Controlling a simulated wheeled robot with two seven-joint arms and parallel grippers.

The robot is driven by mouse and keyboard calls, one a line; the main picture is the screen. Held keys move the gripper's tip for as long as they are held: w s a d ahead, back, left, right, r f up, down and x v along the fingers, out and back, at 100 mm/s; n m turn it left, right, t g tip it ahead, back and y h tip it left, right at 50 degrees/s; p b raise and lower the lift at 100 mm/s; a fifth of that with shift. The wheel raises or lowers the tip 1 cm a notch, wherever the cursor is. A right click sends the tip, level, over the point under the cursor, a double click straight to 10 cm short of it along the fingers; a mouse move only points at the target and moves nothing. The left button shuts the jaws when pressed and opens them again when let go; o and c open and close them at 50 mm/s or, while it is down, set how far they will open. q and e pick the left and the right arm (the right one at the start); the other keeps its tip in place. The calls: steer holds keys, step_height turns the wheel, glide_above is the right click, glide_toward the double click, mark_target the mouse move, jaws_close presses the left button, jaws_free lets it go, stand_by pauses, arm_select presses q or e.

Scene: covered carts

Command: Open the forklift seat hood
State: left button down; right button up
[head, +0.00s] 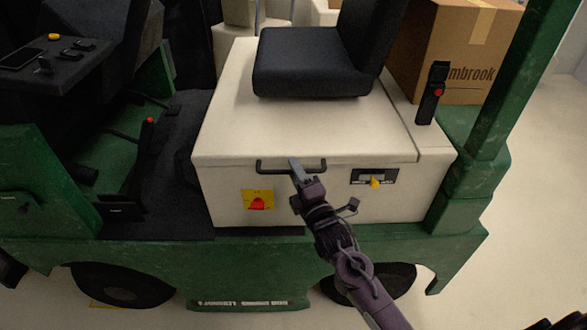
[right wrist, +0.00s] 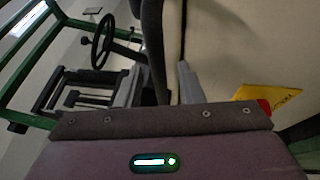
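The seat hood (head: 300,125) is the cream-coloured lid of the forklift's box, with a black seat (head: 312,65) on top. It lies shut, level on the box. A black bar handle (head: 268,168) runs across the upper front face. My right gripper (head: 296,172) is at the middle of the handle, its fingers overlapping it. In the right wrist view the fingers (right wrist: 160,85) stand apart, and a dark bar, seemingly the handle, shows between them. I cannot tell whether they touch it.
A yellow latch or switch (head: 375,182) sits right of the handle, and a yellow label with a red part (head: 257,200) below left. A cardboard box (head: 455,50) stands behind right. A green post (head: 510,80) rises at right. A black lever (head: 432,95) stands beside the hood.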

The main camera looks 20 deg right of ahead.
arm_select(q)
steer(key=shift+a, duration=0.25)
arm_select(e)
steer(key=shift+w, duration=0.45)
jaws_close()
